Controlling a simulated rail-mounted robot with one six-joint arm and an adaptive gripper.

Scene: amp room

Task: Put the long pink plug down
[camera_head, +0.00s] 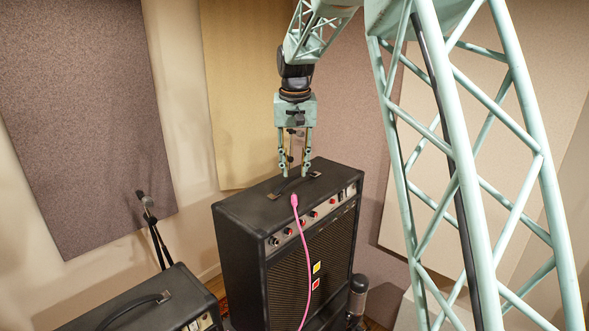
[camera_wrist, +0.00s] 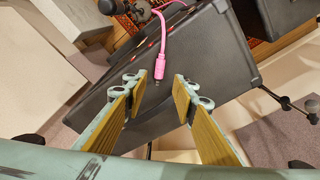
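The long pink plug (camera_head: 294,201) is at the front edge of the tall black amp's top (camera_head: 245,207), and its pink cable hangs down the amp's front. My gripper (camera_head: 295,173) is above the amp top near the carry handle, fingers pointing down. In the wrist view, my gripper (camera_wrist: 160,84) has its fingers spread wide with nothing between the pads. The plug (camera_wrist: 159,69) lies just beyond the fingertips, its metal tip pointing toward the gap, with no finger touching it. It seems to rest on the amp, but exact contact cannot be told.
The amp's handle (camera_head: 293,186) is close to the fingertips. A row of knobs (camera_head: 302,221) runs along the amp's upper front. A second black amp (camera_head: 150,306) stands lower left, with a microphone stand (camera_head: 154,232) behind it. Another microphone (camera_head: 357,290) stands at the amp's right.

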